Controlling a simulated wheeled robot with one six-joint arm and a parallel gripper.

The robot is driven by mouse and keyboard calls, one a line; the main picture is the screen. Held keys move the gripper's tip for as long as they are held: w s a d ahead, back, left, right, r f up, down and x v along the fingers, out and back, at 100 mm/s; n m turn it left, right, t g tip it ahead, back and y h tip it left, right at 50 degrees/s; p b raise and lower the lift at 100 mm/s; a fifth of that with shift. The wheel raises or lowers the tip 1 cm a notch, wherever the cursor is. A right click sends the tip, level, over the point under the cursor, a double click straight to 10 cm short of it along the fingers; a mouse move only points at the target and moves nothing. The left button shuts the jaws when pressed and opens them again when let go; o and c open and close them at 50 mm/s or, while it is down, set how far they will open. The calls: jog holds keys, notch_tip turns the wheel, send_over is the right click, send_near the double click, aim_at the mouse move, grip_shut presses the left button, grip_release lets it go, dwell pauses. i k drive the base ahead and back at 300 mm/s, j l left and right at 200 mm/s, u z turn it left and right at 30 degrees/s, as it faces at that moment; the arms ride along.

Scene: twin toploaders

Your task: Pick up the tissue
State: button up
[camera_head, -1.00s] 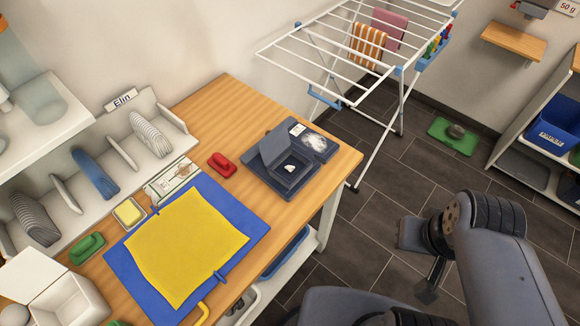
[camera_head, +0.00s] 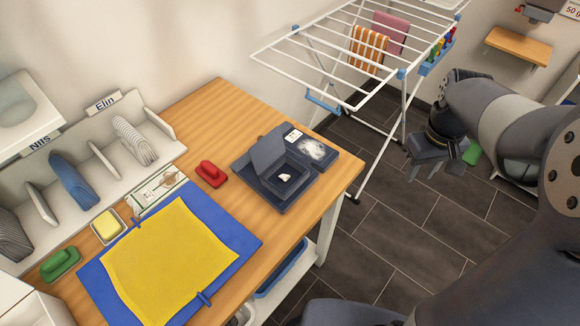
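A small white piece, perhaps the tissue (camera_head: 285,177), sits in a dark box (camera_head: 266,155) with a raised lid on the wooden table. It is too small to be sure what it is. Beside it, a white crumpled-looking patch (camera_head: 312,149) shows on a flat dark slab. My gripper (camera_head: 430,173) is over the floor, to the right of the table and well apart from the box. Its fingers point down and look spread, with nothing seen between them.
A blue mat (camera_head: 248,243) with a yellow cloth (camera_head: 165,262) covers the table's front left. A red object (camera_head: 211,174) lies left of the box. A white drying rack (camera_head: 300,70) stands behind. Shelves with folded cloths (camera_head: 75,182) line the left wall.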

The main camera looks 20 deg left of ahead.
aim_at(285, 176)
jog(key=i+u, duration=0.2)
jog(key=u, duration=0.15)
jog(key=i+l+u, duration=0.15)
jog(key=u, duration=1.1)
jog(key=i+l, duration=0.05)
